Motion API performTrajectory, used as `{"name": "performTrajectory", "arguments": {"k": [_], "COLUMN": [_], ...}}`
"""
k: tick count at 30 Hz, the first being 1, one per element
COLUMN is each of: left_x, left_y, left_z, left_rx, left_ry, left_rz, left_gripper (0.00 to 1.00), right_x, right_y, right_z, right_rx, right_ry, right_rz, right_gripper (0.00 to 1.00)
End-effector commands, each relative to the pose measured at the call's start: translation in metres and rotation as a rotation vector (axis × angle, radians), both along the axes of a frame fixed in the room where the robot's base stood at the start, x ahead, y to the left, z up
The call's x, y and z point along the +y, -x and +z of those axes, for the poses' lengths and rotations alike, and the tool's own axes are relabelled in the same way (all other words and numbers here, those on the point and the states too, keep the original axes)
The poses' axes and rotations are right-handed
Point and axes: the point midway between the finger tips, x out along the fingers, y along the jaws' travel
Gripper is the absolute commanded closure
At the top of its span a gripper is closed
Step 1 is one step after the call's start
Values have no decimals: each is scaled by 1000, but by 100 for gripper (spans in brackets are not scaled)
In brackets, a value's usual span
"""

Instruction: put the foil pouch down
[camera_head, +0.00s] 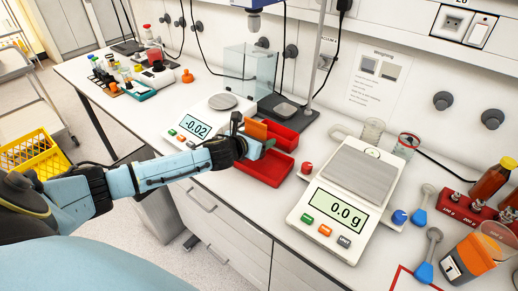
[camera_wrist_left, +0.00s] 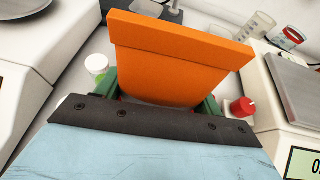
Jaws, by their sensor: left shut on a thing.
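My left gripper (camera_head: 254,143) is shut on an orange pouch (camera_head: 256,130), held upright with a folded-looking top band. In the left wrist view the pouch (camera_wrist_left: 180,60) fills the middle, between the green fingers of the gripper (camera_wrist_left: 162,95). Its lower end is hidden behind my wrist. In the head view the gripper is at the red trays, over or just beside the front red tray (camera_head: 262,180). I cannot tell whether the pouch touches anything below. My right gripper is not in view.
A second red tray (camera_head: 283,117) lies behind. A balance reading -0.02 (camera_head: 190,126) stands left, and a larger one reading 0.0 g (camera_head: 338,214) stands right. A clear draft shield (camera_head: 250,72) is at the back.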

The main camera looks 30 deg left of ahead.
Motion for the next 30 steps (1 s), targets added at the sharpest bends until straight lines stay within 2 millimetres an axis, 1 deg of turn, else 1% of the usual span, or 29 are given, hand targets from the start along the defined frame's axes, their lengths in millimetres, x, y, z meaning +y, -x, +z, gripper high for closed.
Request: {"name": "performTrajectory", "arguments": {"k": [7,9,15,18,19,21,24,30], "left_x": [-1,-1,0,0,0,0,-1,-1], "left_y": [0,0,0,0,1,1,1,1], "left_z": [-34,-36,-35,-38,-39,-38,-38,-38], "left_rx": [2,0,0,0,2,2,2,2], "left_ry": [3,1,0,0,-1,-1,0,0], "left_rz": [1,-1,-1,-1,0,0,0,0], "left_gripper": [62,62,62,62,32,22,11,11], "right_x": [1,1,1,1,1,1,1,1], "right_y": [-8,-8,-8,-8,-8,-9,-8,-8], "right_z": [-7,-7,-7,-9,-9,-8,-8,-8], "right_rx": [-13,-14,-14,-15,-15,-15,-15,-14], "right_ry": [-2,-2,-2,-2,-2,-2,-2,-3], "right_rz": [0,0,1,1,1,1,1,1], "right_gripper": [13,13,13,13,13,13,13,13]}}
